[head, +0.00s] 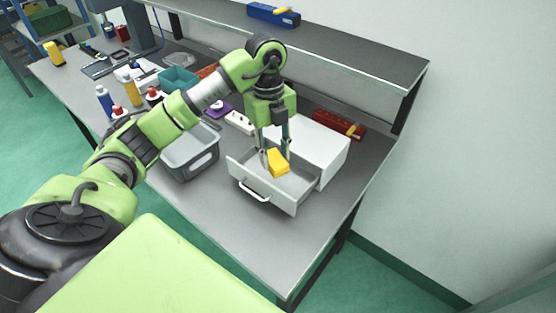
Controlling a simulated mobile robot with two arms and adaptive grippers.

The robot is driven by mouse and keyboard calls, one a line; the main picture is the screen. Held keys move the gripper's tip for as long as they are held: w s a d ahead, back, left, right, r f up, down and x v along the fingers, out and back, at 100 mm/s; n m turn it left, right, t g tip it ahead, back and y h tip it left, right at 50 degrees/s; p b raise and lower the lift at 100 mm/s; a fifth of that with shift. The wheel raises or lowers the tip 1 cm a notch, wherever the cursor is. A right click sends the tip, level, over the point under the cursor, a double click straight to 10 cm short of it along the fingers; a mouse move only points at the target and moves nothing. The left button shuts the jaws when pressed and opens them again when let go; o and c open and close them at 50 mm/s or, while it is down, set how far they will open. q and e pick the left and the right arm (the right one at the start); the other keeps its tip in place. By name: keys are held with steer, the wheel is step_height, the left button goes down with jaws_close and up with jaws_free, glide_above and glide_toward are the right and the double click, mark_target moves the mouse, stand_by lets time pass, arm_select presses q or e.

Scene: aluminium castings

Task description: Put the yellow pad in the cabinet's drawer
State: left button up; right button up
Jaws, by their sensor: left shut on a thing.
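The white cabinet (322,147) stands on the grey workbench, and its drawer (262,187) is pulled open towards me. My left gripper (275,163) points down over the open drawer and is shut on the yellow pad (279,164). The pad is tilted and shows at the drawer opening, between the fingers. I cannot tell whether it touches the drawer floor. The drawer's inside is partly hidden by the pad and fingers. My right gripper is not in view.
A grey bin (190,155) stands left of the drawer. A red block-like thing (338,125) lies behind the cabinet. Bottles (105,100) and a teal bin (178,80) are farther left. A shelf (330,50) overhangs the back. The bench front right is clear.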

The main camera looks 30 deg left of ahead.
mark_target(277, 156)
arm_select(q)
steer(key=w+f, duration=0.1)
steer(key=w+a+f+p, duration=0.1)
steer(key=f, duration=0.1)
steer(key=w+f, duration=0.1)
steer(key=f, duration=0.1)
steer(key=shift+w+a, duration=0.15)
steer(key=shift+a, duration=0.15)
step_height(277, 156, down, 3)
steer(key=shift+w+r+p, duration=0.1)
steer(key=shift+p, duration=1.05)
steer(key=shift+f, duration=0.35)
steer(key=o, duration=0.7)
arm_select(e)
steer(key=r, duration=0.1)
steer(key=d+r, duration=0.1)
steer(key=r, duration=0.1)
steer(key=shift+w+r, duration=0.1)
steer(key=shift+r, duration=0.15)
